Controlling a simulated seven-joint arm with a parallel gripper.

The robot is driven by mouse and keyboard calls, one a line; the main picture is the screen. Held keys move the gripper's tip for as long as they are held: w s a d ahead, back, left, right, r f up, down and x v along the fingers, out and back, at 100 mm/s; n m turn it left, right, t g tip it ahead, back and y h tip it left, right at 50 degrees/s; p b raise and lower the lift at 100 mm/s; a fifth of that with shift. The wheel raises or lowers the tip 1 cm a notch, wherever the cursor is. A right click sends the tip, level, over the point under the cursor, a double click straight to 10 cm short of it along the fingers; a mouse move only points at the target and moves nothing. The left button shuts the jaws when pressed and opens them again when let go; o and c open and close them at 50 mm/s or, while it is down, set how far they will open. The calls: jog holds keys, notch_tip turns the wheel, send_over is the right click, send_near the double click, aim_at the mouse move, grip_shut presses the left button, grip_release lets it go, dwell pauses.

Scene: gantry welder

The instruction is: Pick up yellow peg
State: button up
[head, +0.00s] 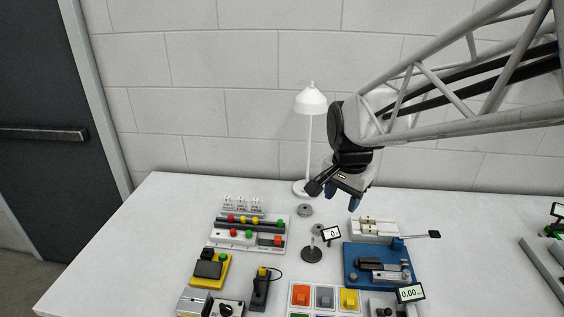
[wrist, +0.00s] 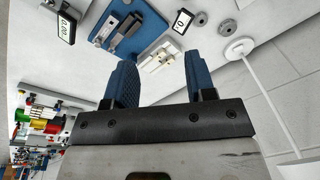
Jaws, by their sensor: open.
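The peg board (head: 224,240) stands on the table left of centre in the head view. Its back row holds small coloured pegs, among them a red one, a yellow peg (head: 243,219), a second yellow one (head: 255,221) and a green one. My gripper (head: 355,201) is open and empty, high above the table, well to the right of the board and apart from it. In the wrist view its blue fingers (wrist: 160,65) are spread with nothing between them. Small coloured parts show at the left edge there, too small to tell which is the peg.
A white lamp (head: 309,150) stands behind the table's middle. A blue fixture (head: 356,276) and a cream block (head: 372,228) lie below my gripper. A yellow box (head: 219,282), a black device (head: 260,292) and a button panel (head: 313,309) are in front. The table's left side is clear.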

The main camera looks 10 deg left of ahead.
jog(key=w+a+f+m+g, duration=0.1)
jog(key=w+a+f+m, duration=0.45)
jog(key=w+a, duration=0.7)
jog(key=m, duration=0.3)
send_over(243, 218)
jog(key=shift+g, duration=0.3)
notch_tip(243, 218, down, 11)
jog(key=shift+w+a+r, duration=0.1)
jog(key=shift+f, duration=0.2)
jog(key=shift+f, duration=1.15)
jog(key=shift+f, duration=0.15)
jog(key=shift+f, duration=2.5)
jog(key=shift+c, duration=0.4)
